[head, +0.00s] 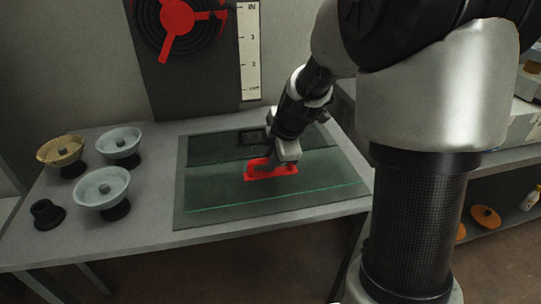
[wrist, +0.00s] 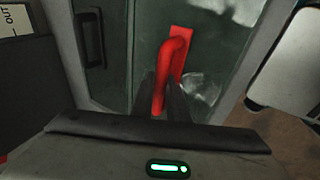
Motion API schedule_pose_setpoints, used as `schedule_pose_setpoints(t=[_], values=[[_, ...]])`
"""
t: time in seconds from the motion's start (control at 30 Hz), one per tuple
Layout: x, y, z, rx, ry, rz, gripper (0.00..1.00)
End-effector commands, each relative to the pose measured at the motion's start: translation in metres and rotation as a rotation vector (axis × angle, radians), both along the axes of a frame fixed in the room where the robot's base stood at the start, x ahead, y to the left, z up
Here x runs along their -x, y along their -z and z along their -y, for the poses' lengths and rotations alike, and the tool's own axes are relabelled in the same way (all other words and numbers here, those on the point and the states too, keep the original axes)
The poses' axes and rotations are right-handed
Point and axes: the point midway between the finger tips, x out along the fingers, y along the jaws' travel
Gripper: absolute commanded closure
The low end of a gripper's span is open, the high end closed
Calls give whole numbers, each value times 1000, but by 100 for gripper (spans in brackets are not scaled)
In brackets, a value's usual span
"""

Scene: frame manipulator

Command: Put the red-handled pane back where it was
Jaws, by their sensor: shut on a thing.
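The red-handled pane is a greenish glass sheet (head: 222,188) with a bright front edge, lying roughly flat over a grey frame (head: 182,219) on the table. Its red handle (head: 258,174) also shows in the wrist view (wrist: 179,48). My gripper (head: 283,163) is shut on this handle; in the wrist view its dark fingers (wrist: 163,98) close around the handle's near end. Whether the pane rests on the frame or hangs slightly above it, I cannot tell. A black handle (head: 251,137) sits on darker glass behind; it also shows in the wrist view (wrist: 91,40).
Several bowl-topped knobs (head: 101,190) and a small black base (head: 46,214) stand at the table's left. Shelves (head: 505,210) with items stand at right.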

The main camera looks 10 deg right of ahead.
Motion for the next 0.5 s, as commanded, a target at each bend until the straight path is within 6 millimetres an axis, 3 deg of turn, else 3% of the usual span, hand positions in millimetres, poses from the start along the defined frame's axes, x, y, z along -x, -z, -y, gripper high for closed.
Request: schedule_pose_setpoints(t=[0.3, 0.5], values=[[-1, 33, 1, 1, 3, 3, 100], [-1, 35, 0, 1, 2, 5, 100]])
